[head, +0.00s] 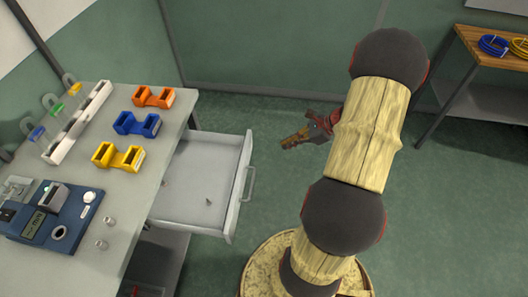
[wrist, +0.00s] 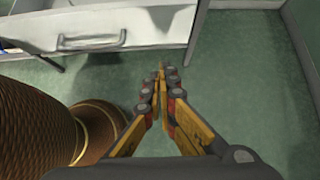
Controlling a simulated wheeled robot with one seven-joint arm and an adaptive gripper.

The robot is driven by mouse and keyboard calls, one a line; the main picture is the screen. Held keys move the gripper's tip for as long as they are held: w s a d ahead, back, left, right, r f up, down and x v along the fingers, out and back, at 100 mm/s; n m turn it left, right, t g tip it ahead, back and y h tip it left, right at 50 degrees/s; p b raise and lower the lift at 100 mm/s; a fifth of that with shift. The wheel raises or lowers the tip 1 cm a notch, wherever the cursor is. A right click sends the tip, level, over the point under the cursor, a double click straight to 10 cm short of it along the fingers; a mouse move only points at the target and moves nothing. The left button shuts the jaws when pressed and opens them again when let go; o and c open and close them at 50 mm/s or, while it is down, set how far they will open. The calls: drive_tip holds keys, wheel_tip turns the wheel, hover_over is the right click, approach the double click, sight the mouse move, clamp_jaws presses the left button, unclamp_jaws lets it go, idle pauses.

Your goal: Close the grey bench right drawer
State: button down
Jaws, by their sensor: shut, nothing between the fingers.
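The grey bench's right drawer (head: 207,182) is pulled out to the right from under the bench top in the head view. My gripper (head: 284,144) is to the right of the drawer front, apart from the handle, and points left. In the wrist view my gripper (wrist: 162,68) is shut and empty, with its tips over the floor, right of and below the handle.
The bench top (head: 170,182) holds orange, blue and yellow holders, a white rack and a blue device (head: 55,215). Green floor (head: 220,112) is clear around the drawer front. A wooden-topped table (head: 490,45) with cable coils stands at the upper right.

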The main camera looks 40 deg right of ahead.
drive_tip(key=w+a+r+b+x, duration=0.1)
drive_tip(key=b+x, duration=0.4)
drive_tip(key=x, duration=0.7)
drive_tip(key=shift+w+a+r, duration=0.3)
drive_tip(key=shift+w+a, duration=0.1)
drive_tip(key=shift+w, duration=0.15)
drive_tip(key=p, duration=0.2)
approach(191, 151)
drive_tip(key=w+a, duration=0.1)
drive_tip(key=w+a+f, duration=0.1)
drive_tip(key=w, duration=0.1)
drive_tip(key=w+a+f, duration=0.1)
drive_tip(key=w+a, duration=0.1)
drive_tip(key=shift+f, duration=0.25)
drive_tip(key=shift+w+a, duration=0.15)
drive_tip(key=shift+w, duration=0.15)
drive_tip(key=shift+r, duration=0.1)
